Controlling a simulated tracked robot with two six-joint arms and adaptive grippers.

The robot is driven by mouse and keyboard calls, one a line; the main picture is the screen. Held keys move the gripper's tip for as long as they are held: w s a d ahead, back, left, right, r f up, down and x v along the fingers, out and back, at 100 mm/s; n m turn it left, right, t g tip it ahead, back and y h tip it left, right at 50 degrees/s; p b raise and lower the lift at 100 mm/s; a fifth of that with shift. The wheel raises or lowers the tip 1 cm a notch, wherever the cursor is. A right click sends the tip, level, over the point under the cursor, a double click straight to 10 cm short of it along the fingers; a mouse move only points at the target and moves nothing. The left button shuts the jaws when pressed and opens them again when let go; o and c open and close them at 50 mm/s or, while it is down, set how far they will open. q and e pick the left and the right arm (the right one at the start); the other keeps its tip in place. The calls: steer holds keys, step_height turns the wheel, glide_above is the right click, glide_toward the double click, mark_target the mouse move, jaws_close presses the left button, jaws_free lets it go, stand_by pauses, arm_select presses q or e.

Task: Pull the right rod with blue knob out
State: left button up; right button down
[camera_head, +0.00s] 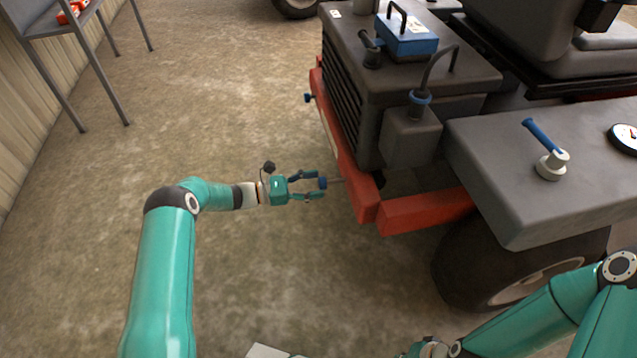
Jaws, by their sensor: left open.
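A small blue knob (323,183) sits on a thin rod (337,181) that sticks out from the front of the tractor's red bumper at its near end. My left gripper (322,184) is open, its two fingers on either side of this knob. I cannot tell whether they touch it. A second blue knob (308,98) sticks out from the far end of the red bumper.
The grey tractor (408,137) with its red bumper (420,212) fills the right side. A blue-handled lever (543,135) stands on its fender, above a large wheel (450,265). A metal table (48,28) stands at the upper left. The concrete floor (230,110) in front of the tractor is clear.

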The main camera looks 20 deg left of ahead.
arm_select(q)
steer(key=v, duration=1)
steer(key=shift+a, duration=0.3)
steer(key=shift+s, duration=0.1)
